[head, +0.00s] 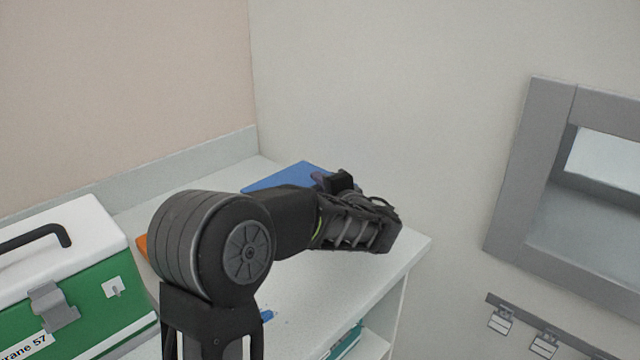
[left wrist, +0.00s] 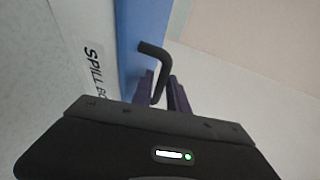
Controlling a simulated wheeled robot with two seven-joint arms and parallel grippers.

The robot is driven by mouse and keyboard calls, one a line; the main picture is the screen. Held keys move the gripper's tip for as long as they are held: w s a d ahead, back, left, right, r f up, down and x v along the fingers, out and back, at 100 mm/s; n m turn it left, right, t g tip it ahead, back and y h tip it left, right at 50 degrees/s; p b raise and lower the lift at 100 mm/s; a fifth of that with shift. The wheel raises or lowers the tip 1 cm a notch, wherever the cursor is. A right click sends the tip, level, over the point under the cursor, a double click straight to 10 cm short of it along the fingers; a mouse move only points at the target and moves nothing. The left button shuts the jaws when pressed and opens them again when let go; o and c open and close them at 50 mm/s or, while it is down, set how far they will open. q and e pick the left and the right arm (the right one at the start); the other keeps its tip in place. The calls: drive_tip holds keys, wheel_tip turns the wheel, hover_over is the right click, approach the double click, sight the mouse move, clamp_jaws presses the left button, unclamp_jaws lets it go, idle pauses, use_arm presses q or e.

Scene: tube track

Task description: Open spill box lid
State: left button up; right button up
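In the head view my left arm reaches over a white counter, and my left gripper (head: 338,182) is at the blue lid (head: 290,177) of the spill box. My arm hides most of the box. In the left wrist view the box's white label reads "SPILL BO" (left wrist: 93,75) beside the blue lid (left wrist: 136,28). A black bent handle (left wrist: 165,65) passes between the purple fingers of my left gripper (left wrist: 162,85). The fingers are apart around the handle; whether both press on it is unclear. The lid looks shut. My right gripper is out of view.
A green crate with a white top (head: 75,265) stands at the left. An orange thing (head: 142,245) shows behind my arm. The counter (head: 345,285) is bare at its right end. A grey-framed wall opening (head: 512,180) and a hook rail (head: 545,325) are at the right.

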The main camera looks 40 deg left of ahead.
use_arm(q)
drive_tip(key=shift+c, duration=0.6)
clamp_jaws()
idle(0.8)
